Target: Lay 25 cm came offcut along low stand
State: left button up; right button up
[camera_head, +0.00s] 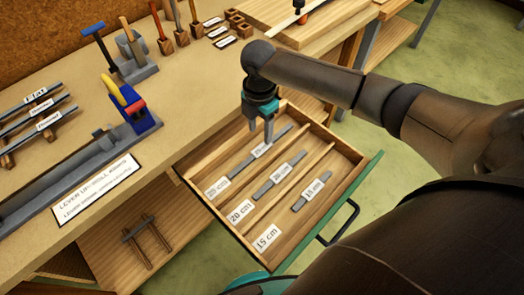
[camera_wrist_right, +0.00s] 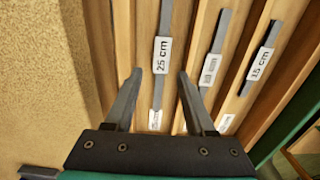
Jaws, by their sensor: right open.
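The 25 cm came offcut (camera_head: 243,166) is a thin grey strip with a white tag, lying in the left compartment of the open drawer (camera_head: 335,143). It also shows in the right wrist view (camera_wrist_right: 167,18), tagged "25 cm". My right gripper (camera_head: 261,139) is open and empty over this strip, which runs between its fingers (camera_wrist_right: 159,76) in the wrist view. I cannot tell the height between them. A small low frame (camera_head: 147,240) of brown bars with a grey crosspiece, possibly the low stand, is on the shelf under the bench. My left gripper is out of view.
The 20 cm strip (camera_head: 263,192) and 15 cm strip (camera_head: 299,205) lie in neighbouring compartments, split by wooden dividers. The bench (camera_head: 190,85) holds a lever tool (camera_head: 128,105), a rack of long strips (camera_head: 40,110) and hand tools. The drawer's green front has a dark handle (camera_head: 345,224).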

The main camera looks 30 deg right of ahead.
aim_at(262, 148)
jog(key=f, duration=0.2)
jog(key=f+b, duration=0.1)
jog(key=f, duration=0.1)
jog(key=f+b, duration=0.1)
jog(key=f, duration=0.1)
jog(key=shift+d+f, duration=0.3)
jog(key=shift+f, duration=0.1)
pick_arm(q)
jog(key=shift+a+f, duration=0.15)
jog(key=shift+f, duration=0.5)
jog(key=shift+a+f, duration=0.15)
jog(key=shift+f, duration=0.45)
pick_arm(e)
jog(key=shift+r, duration=0.1)
jog(key=c, duration=0.4)
grip_shut()
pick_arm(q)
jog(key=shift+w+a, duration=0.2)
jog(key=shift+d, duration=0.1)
